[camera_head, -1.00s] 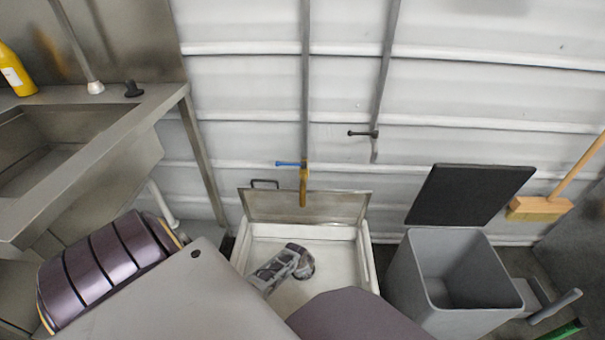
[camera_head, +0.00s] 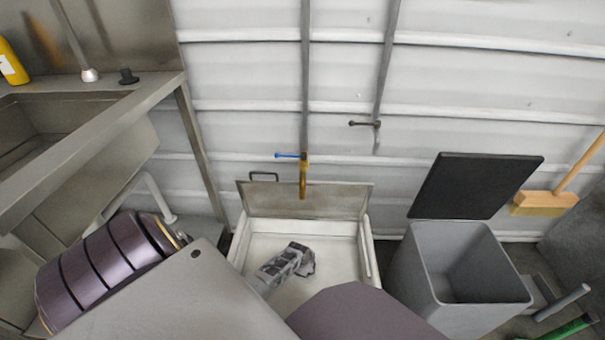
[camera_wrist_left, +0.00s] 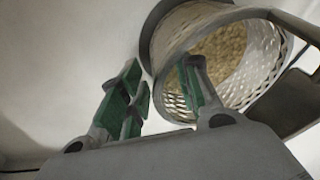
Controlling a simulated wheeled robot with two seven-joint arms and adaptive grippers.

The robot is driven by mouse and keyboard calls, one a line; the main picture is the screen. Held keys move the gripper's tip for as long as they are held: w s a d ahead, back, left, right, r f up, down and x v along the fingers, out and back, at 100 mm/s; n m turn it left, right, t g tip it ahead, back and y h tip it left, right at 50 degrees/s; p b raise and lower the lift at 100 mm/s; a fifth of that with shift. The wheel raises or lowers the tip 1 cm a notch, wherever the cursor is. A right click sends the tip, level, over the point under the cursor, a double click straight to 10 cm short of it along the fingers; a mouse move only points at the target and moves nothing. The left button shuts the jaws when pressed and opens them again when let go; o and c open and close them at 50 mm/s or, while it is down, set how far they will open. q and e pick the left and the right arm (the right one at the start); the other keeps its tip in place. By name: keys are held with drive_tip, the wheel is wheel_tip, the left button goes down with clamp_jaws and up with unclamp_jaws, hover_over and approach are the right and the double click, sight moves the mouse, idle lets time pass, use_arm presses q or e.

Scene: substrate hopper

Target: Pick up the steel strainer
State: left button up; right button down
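The steel strainer (camera_wrist_left: 262,62) shows large in the left wrist view. It is a round basket with perforated walls, a plain rim and a grainy tan material inside. A dark bar-like part extends to its right. My left gripper (camera_wrist_left: 160,92) is open. Its right finger overlaps the basket's near wall in the picture, and its left finger is just outside the basket's left edge. I cannot tell whether the fingers touch it. In the head view my left gripper (camera_head: 294,262) is low inside the pale hopper (camera_head: 258,245) and mostly hides the strainer. My right gripper is not in view.
The hopper's lid (camera_head: 305,205) stands open against the ribbed wall. A grey bin (camera_head: 460,265) with a raised black lid (camera_head: 478,185) stands to the right, near a broom (camera_head: 545,203). A metal sink (camera_head: 50,140) is at the left.

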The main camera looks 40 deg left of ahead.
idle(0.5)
use_arm(q)
clamp_jaws()
